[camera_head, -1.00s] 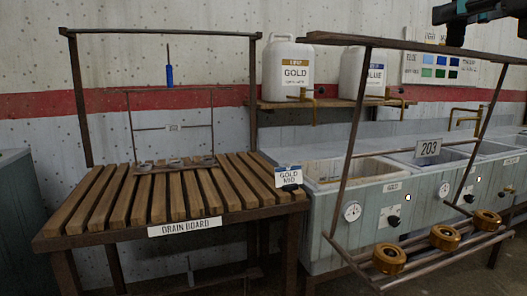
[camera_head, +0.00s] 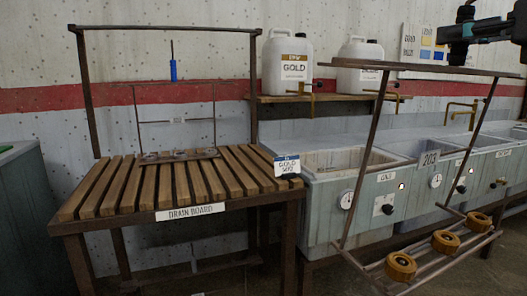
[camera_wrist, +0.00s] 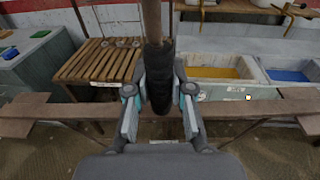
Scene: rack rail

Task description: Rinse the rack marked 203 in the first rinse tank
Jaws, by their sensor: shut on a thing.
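The rack marked 203 (camera_head: 428,159) hangs tilted at the right in the head view, a brown metal frame with several gold round pieces on its lower bars. My gripper (camera_head: 463,32) is at its top, partly cut off by the picture edge. In the wrist view my gripper (camera_wrist: 160,103) is shut on the rack's black grip (camera_wrist: 160,75). The rack is in front of a row of grey tanks (camera_head: 325,212), apart from them as far as I can tell. Their small labels are unreadable. In the wrist view one tank holds yellow liquid (camera_wrist: 215,73), another blue (camera_wrist: 288,76).
A slatted drain board (camera_head: 150,190) stands left of the tanks, with another rack (camera_head: 177,120) with a blue grip on it. A GOLD jug (camera_head: 287,65) and a second white jug (camera_head: 358,68) stand on a shelf above.

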